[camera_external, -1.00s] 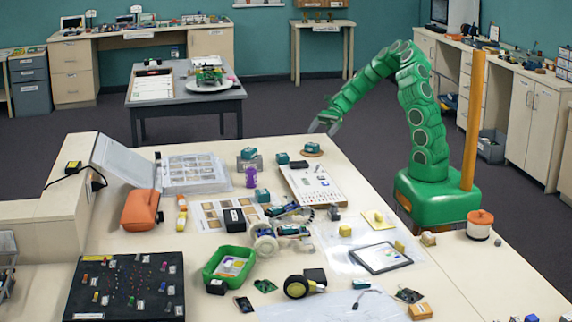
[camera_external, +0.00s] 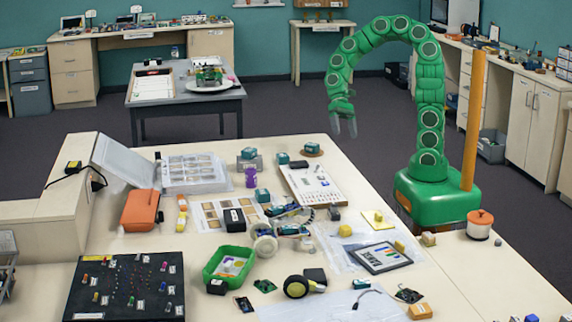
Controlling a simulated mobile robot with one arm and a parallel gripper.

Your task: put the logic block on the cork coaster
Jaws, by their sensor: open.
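A small teal block (camera_external: 312,146) sits on the round brown cork coaster (camera_external: 312,154) at the far edge of the large table. It looks like the logic block, but similar teal blocks stand nearby, and labels are too small to read. My gripper (camera_external: 344,130) is open and empty, pointing down. In the picture it is above and to the right of the coaster, apart from the block.
Other teal blocks (camera_external: 282,158) (camera_external: 262,195) stand left of the coaster, one on a grey holder (camera_external: 246,163). A white board (camera_external: 312,187) lies in front.

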